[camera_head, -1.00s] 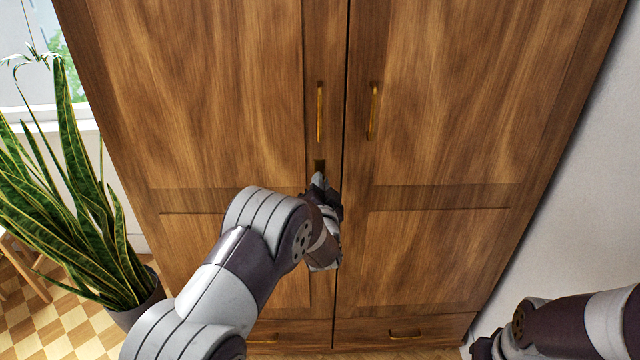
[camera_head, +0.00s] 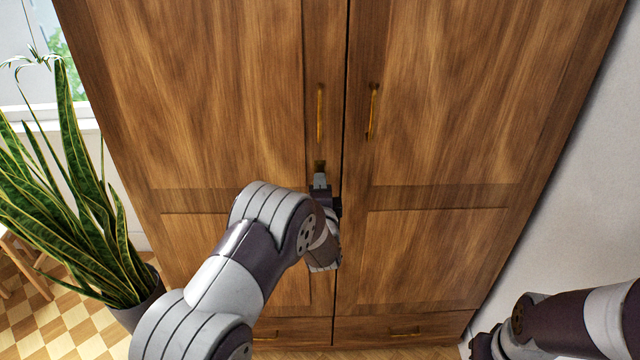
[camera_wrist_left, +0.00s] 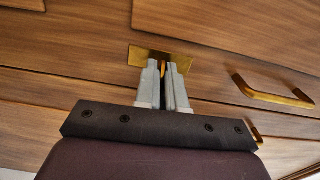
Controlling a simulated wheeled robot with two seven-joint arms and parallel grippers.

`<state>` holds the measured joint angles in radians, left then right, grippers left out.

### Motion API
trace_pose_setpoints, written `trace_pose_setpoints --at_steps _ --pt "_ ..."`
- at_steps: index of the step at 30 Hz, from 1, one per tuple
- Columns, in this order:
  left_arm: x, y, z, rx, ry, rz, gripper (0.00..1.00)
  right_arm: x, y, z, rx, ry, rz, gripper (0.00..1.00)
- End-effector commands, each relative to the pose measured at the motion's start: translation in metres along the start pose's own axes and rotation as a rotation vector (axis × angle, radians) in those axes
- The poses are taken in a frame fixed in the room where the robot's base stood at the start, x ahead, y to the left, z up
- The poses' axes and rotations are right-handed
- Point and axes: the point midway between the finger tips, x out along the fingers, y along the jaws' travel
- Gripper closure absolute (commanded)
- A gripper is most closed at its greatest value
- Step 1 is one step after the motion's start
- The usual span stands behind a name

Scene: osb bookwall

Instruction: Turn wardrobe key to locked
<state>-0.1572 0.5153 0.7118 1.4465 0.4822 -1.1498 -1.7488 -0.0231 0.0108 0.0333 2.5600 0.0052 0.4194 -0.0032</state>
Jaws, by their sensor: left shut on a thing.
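The brown wooden wardrobe (camera_head: 430,100) stands in front of me with both doors shut. A brass lock plate (camera_head: 320,165) sits on the left door's inner edge, below its handle. The plate also shows in the left wrist view (camera_wrist_left: 146,55). My left gripper (camera_head: 320,180) is at the plate, its fingers pointing at it. In the left wrist view its fingertips (camera_wrist_left: 167,66) are shut on the key (camera_wrist_left: 163,68), a thin brass piece between them. Most of the key is hidden by the fingers. My right arm is at the lower right; its gripper (camera_head: 485,345) is only partly visible.
Brass handles on the left door (camera_head: 320,112) and right door (camera_head: 372,110) stand out just above the lock. Drawers (camera_head: 405,331) are at the bottom. A potted plant (camera_head: 75,210) stands left; a white wall (camera_head: 585,190) is right.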

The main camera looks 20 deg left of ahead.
Motion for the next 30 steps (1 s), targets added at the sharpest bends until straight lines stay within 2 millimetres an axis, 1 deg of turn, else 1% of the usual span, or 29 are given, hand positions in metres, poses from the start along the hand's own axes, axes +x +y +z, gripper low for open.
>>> trace_pose_setpoints --at_steps 7,19,21,22,30 --pt "-0.0001 0.0005 0.0000 0.044 0.000 0.001 1.00 -0.0010 0.0000 -0.0001 0.000 0.000 0.000 1.00" --pt "-0.0002 0.0007 0.0000 0.050 0.000 0.001 1.00 -0.0010 0.0000 -0.0001 0.000 0.000 0.000 1.00" --pt "-0.0002 0.0007 0.0000 0.050 0.000 0.001 0.75 -0.0010 0.0000 -0.0001 0.000 0.000 0.000 1.00" --pt "-0.0002 0.0007 0.0000 0.050 0.000 0.001 0.70 -0.0011 0.0000 -0.0002 0.000 0.000 0.000 1.00" --pt "-0.0008 0.0005 0.0000 0.048 0.000 0.000 0.70 -0.0008 0.0000 -0.0001 0.000 0.000 0.000 1.00"
